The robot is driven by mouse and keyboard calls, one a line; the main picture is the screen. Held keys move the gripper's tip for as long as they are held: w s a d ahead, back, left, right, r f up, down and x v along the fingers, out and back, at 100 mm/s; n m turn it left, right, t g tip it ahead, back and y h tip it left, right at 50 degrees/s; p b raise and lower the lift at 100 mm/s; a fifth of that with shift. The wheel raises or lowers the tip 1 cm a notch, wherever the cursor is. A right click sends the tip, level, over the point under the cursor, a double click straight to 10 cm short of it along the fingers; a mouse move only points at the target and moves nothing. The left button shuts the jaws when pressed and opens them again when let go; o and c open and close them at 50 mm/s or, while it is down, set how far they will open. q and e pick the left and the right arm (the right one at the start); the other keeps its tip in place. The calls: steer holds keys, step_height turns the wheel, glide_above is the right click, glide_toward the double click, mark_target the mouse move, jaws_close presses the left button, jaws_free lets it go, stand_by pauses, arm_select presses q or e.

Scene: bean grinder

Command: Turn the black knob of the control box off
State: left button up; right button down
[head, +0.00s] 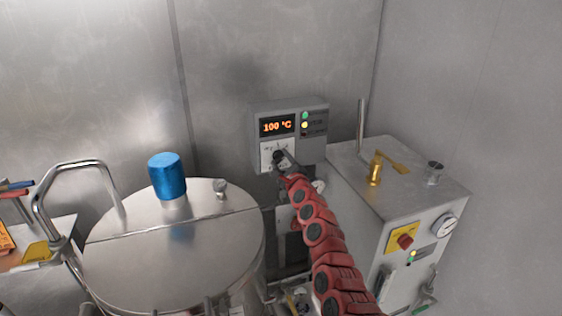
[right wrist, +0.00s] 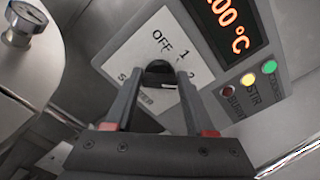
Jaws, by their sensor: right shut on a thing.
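The grey control box (head: 290,106) is on the back wall, with an orange display reading 100 °C and a white dial plate below it. The black knob (head: 278,157) sits on that plate; it also shows in the right wrist view (right wrist: 160,70), where the plate reads OFF at the top, then 1 and 2. My right gripper (head: 284,157) is at the plate, its two fingers (right wrist: 158,78) on either side of the knob and shut on it. The fingers hide part of the knob and of the lower lettering. My left gripper is not in view.
A large steel drum (head: 180,255) with a blue cap (head: 167,175) stands to the left. A steel machine (head: 400,190) with a gauge, a brass valve and a red knob stands to the right. Yellow and green lamps (right wrist: 258,72) are lit on the box.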

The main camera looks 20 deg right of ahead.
steer(key=shift+a+f+n+b, duration=0.15)
steer(key=shift+n+b, duration=0.15)
steer(key=shift+n, duration=0.6)
steer(key=n+b, duration=0.1)
steer(key=n, duration=0.1)
steer(key=shift+n, duration=0.3)
steer(key=n+b, duration=0.2)
steer(key=shift+f+n, duration=0.15)
steer(key=shift+n, duration=0.25)
steer(key=n+b, duration=0.3)
steer(key=b, duration=0.1)
steer(key=n+b, duration=0.3)
steer(key=b, duration=0.1)
steer(key=n+b, duration=0.3)
steer(key=b, duration=0.2)
steer(key=shift+f, duration=0.35)
steer(key=shift+n+b, duration=0.7)
steer(key=shift+b, duration=0.15)
steer(key=shift+r+n, duration=0.15)
steer(key=shift+n, duration=0.15)
